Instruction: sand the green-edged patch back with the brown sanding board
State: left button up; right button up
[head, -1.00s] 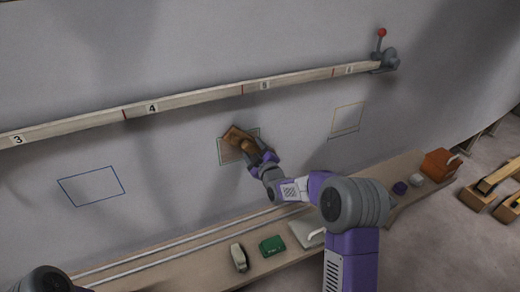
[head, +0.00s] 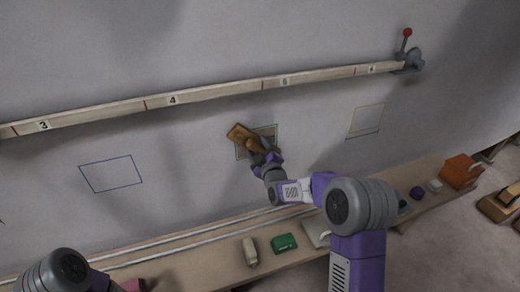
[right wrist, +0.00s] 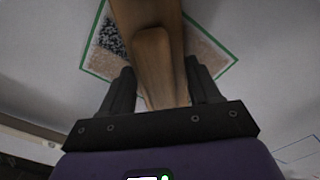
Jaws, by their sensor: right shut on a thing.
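The green-edged patch (head: 270,132) is on the grey hull wall, partly hidden by the board and my gripper. In the right wrist view its green outline (right wrist: 226,69) shows around tan areas and a dark speckled area at the left. The brown sanding board (head: 241,134) lies tilted over the patch's upper left part and juts past its edge; I cannot tell how firmly it touches. My right gripper (right wrist: 160,92) is shut on the board's wooden handle (right wrist: 153,60). My left arm shows at the lower left of the head view, but its gripper is out of view.
A numbered batten (head: 215,95) runs above the patch to a red-knobbed clamp (head: 407,58). Blue (head: 112,174) and yellow (head: 367,120) outlines flank it. The bench (head: 215,265) below holds a green block (head: 284,243), a cream item (head: 250,252) and an orange box (head: 460,171).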

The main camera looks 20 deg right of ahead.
jog(key=c, duration=0.3)
jog(key=shift+s, duration=0.6)
jog(key=shift+s+d+r, duration=0.1)
jog(key=shift+s, duration=2.4)
jog(key=shift+s+d+r, duration=0.1)
jog(key=shift+s, duration=2.4)
